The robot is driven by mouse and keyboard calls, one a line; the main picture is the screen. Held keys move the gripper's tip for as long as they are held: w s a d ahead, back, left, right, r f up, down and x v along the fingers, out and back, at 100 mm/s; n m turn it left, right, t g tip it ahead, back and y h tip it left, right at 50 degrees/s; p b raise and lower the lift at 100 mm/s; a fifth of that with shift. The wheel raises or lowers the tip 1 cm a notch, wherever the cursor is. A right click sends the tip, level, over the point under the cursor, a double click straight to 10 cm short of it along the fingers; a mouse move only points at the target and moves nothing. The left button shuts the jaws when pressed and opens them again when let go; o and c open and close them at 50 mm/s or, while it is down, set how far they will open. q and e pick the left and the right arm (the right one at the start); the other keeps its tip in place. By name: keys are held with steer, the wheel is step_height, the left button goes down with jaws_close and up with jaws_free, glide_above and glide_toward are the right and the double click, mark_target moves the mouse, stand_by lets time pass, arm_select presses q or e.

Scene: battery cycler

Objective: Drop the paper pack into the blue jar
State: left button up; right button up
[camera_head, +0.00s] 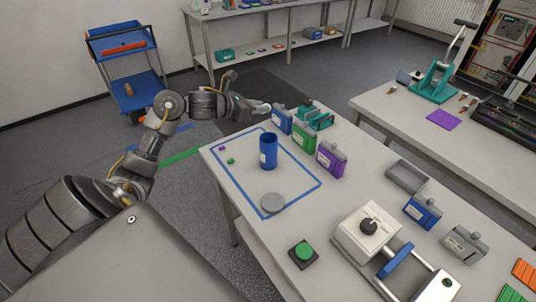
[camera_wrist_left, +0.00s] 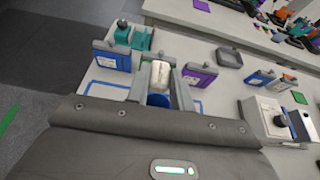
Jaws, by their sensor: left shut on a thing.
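My left gripper (camera_head: 262,107) is beyond the blue jar at the table's far left edge. In the left wrist view its two fingers (camera_wrist_left: 161,82) are shut on a whitish pack (camera_wrist_left: 160,73), which looks like the paper pack. The blue jar (camera_head: 268,152) stands upright and open-topped inside the blue outline on the table. The head view does not show the pack clearly. My right gripper is not in view.
Blue (camera_head: 281,121), green (camera_head: 304,138) and purple (camera_head: 331,159) boxes stand in a row behind the jar. A grey disc (camera_head: 272,202) and a green button (camera_head: 303,252) lie nearer. A grey tray (camera_head: 407,177) and white machine (camera_head: 366,232) are to the right.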

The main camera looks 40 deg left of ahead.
arm_select(q)
steer(key=shift+f+b, duration=0.9)
steer(key=shift+f, duration=1.8)
steer(key=o, duration=1)
steer(key=b+v, duration=0.3)
steer(key=v, duration=0.8)
steer(key=shift+d+b, duration=0.15)
steer(key=shift+b, duration=0.2)
steer(key=shift+w, duration=0.1)
